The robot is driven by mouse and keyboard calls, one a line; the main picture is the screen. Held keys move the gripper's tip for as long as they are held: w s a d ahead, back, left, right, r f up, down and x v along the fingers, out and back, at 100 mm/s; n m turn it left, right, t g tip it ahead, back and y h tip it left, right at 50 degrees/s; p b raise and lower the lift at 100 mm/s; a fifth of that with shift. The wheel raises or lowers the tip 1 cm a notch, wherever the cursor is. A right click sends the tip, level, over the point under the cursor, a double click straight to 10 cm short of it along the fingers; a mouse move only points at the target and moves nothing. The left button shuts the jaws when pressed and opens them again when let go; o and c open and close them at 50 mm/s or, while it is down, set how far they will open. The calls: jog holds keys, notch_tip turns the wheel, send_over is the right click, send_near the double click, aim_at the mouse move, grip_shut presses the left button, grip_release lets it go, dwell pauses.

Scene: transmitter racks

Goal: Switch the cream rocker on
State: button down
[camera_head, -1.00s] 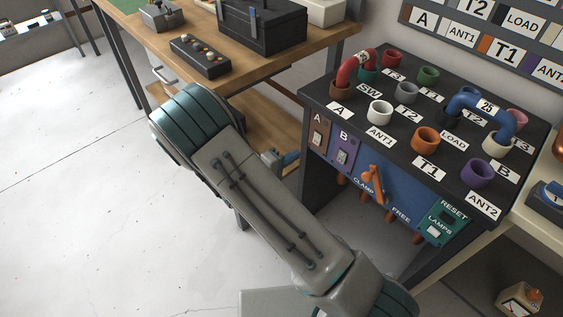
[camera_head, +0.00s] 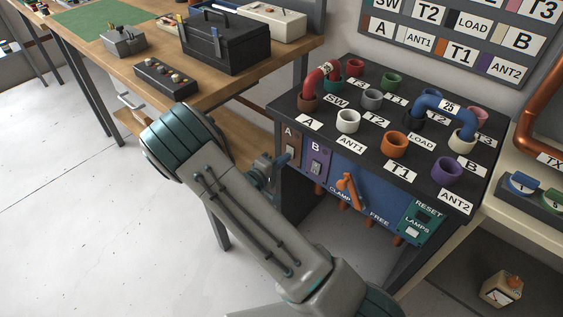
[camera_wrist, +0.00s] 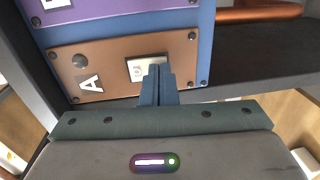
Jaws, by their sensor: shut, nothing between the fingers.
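A small cream rocker (camera_wrist: 148,68) sits on the brown plate marked A (camera_wrist: 108,72) in the wrist view. The brown plate also shows at the left end of the panel in the head view (camera_head: 291,142). My gripper (camera_wrist: 158,72) is shut and empty. Its fingertips overlap the lower right part of the rocker in the wrist view, partly hiding it; I cannot tell whether they touch. In the head view my gripper (camera_head: 283,161) is close to the plate's front, below the A label. Which way the rocker is tipped is not clear.
A purple plate marked B (camera_head: 317,162) with a pale switch is right beside it. An orange lever (camera_head: 350,190) and a green reset plate (camera_head: 422,225) are farther right. Coloured sockets (camera_head: 394,144) stand on top. A wooden workbench (camera_head: 130,62) is at left.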

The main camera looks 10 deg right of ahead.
jog(key=s+a+f+b, duration=0.1)
jog(key=s+a+f, duration=0.1)
jog(key=s+a, duration=0.6)
jog(key=a, duration=0.3)
dwell(0.3)
dwell(0.3)
jog(key=s+d+r+m+g+y+p, duration=0.25)
jog(key=s+d+r+g, duration=0.25)
jog(key=r, duration=0.3)
jog(key=s+d+r+m+g+y+p, duration=0.2)
jog(key=s+d+r+m+g+p, duration=0.25)
jog(key=r, duration=0.45)
jog(key=s+r+t+y+p, duration=0.1)
jog(key=s+r+y+p, duration=0.2)
jog(key=r, duration=0.6)
jog(key=s+r+t+y+p, duration=0.1)
jog(key=s+r+y+p, duration=0.3)
jog(key=r, duration=0.5)
jog(key=s+d+y, duration=0.1)
jog(key=s+y, duration=0.1)
jog(key=s, duration=0.1)
jog(key=shift+s, duration=0.2)
